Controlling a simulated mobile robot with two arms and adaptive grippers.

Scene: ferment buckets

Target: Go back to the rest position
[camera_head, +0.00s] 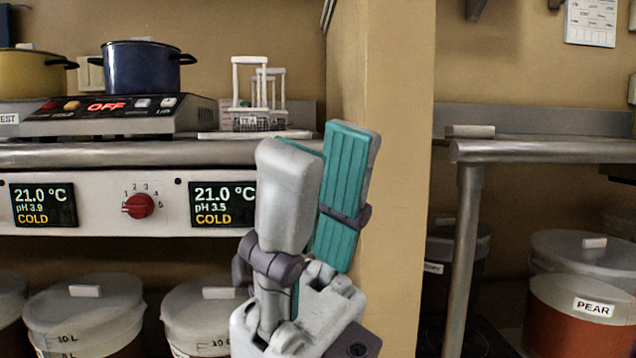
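My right gripper (318,175) is raised in the middle of the view with its fingers pointing up. The nearer finger shows its pale grey back, and the teal inner pad of the other finger is visible. The fingers stand apart and I see nothing between them. The gripper is in front of the tan wall post, and its near finger covers part of the counter edge. My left gripper is not in view.
A hot plate (105,122) reading OFF, a blue pot (140,70) and a yellow pot (30,75) are at the left. Lidded buckets (85,310) stand below. A tan post (395,200) divides the view. At right are a steel table (545,150) and the PEAR bucket (575,285).

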